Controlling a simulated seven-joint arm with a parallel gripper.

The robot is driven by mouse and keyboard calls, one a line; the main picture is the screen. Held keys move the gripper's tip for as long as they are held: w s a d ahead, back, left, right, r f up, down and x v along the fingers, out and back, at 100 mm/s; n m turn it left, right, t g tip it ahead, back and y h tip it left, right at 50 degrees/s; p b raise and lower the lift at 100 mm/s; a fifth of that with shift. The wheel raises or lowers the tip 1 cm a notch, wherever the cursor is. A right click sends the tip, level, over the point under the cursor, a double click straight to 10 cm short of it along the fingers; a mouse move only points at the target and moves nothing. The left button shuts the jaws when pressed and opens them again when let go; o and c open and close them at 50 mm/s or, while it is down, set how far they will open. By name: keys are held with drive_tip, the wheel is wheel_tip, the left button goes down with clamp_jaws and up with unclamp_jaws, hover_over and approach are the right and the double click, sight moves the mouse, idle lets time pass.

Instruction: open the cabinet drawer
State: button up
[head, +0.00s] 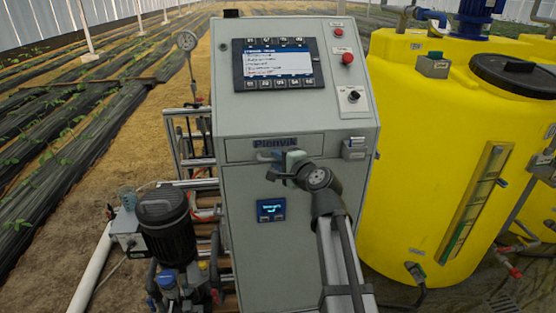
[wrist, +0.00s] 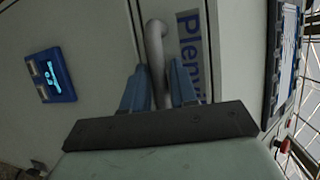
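The cabinet (head: 285,245) is a grey upright box. Its drawer (head: 240,151) is a wide front below the sloped panel, with a "Plenvik" label; it looks flush with the cabinet. The drawer handle (head: 263,157) is a pale bar, partly hidden by my gripper (head: 284,158). In the wrist view the handle (wrist: 155,45) runs between the two blue fingers of my gripper (wrist: 159,82). The handle's near end is hidden between the fingers.
A control screen (head: 279,64) and red buttons (head: 347,58) are on the sloped top. A small blue display (head: 271,210) is on the front below the drawer. Yellow tanks (head: 420,170) stand close at right; a dark pump motor (head: 166,222) and pipes stand at left.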

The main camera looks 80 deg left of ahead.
drive_tip(key=shift+s+a, duration=0.1)
drive_tip(key=shift+a, duration=0.15)
clamp_jaws()
idle(0.4)
